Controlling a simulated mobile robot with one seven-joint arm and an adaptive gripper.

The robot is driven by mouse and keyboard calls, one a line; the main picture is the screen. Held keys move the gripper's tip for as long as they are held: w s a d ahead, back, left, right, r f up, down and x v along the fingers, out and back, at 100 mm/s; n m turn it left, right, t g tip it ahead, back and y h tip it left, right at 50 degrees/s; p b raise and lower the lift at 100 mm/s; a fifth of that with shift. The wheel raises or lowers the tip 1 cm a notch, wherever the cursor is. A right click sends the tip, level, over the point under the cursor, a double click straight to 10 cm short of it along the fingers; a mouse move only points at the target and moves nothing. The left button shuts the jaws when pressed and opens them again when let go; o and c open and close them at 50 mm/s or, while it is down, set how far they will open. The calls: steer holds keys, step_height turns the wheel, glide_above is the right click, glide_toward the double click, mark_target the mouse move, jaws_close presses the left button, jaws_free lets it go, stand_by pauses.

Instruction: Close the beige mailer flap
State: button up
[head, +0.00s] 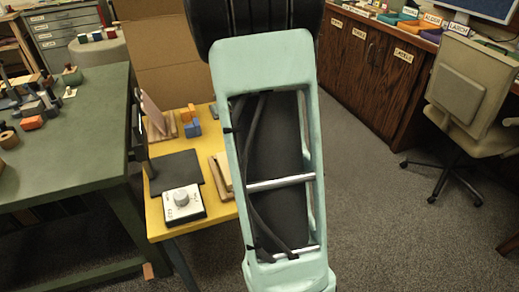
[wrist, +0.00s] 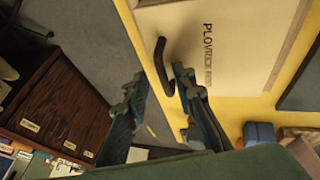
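In the wrist view a beige flat panel (wrist: 225,40) with dark lettering, apparently the beige mailer, fills the upper middle. A dark curved handle (wrist: 162,62) stands out near its left edge. My gripper (wrist: 158,75) is open, its two dark fingers apart. The handle's lower end shows between the fingertips, close to the right one; I cannot tell whether they touch. In the head view a small part of a beige object (head: 223,168) shows on the yellow table, mostly hidden behind my pale green arm. How far the flap stands open is not clear.
The yellow table (head: 158,227) also holds a black mat (head: 177,172), a white box with a knob (head: 183,203), blue blocks (head: 192,128) and an upright pinkish panel (head: 153,113). A green workbench (head: 75,150) stands left. Carpet floor is free on the right, before an office chair (head: 468,85).

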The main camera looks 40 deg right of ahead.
steer(key=shift+s+a+r, duration=0.1)
steer(key=shift+a+r, duration=0.2)
steer(key=shift+r, duration=0.35)
steer(key=v, duration=1)
steer(key=shift+s+r, duration=0.25)
steer(key=shift+w+a, duration=0.1)
steer(key=shift+a, duration=0.05)
